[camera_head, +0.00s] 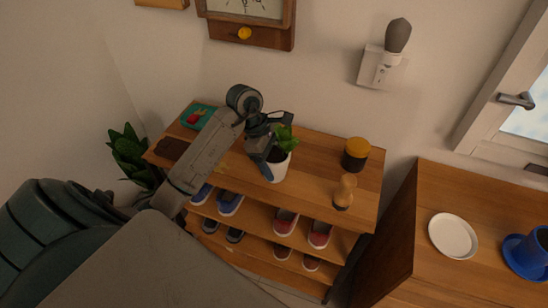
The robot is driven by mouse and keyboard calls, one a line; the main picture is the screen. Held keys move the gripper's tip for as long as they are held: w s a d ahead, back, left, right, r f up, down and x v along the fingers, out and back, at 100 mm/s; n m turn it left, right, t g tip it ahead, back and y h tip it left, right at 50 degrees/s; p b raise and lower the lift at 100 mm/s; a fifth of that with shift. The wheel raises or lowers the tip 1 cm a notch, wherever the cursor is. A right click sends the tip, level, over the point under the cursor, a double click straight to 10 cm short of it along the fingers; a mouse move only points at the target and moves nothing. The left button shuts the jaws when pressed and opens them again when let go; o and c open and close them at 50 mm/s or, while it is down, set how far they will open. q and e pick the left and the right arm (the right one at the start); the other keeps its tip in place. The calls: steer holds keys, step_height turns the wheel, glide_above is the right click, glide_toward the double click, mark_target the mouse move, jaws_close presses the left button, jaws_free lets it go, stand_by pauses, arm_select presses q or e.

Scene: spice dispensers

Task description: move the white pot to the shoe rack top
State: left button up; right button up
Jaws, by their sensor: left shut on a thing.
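The white pot (278,168), with a green leafy plant in it, is at the middle of the shoe rack top (318,167). It is upright or nearly so. I cannot tell whether its base rests on the wood or is slightly above it. My left gripper (270,150) reaches in from the left and is shut on the white pot by its rim. One dark finger shows on the pot's left side, and the other is partly hidden by the plant. My right gripper is not in view.
On the rack top are a dark jar with a yellow lid (356,154), a wooden brush (344,192), a teal box (198,117) and a dark wallet-like item (171,148). Shoes fill the lower shelves. A cabinet at right holds a white plate (453,235) and blue cup (540,240).

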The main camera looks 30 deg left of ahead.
arm_select(q)
steer(key=shift+f, duration=0.15)
steer(key=o, duration=1.4)
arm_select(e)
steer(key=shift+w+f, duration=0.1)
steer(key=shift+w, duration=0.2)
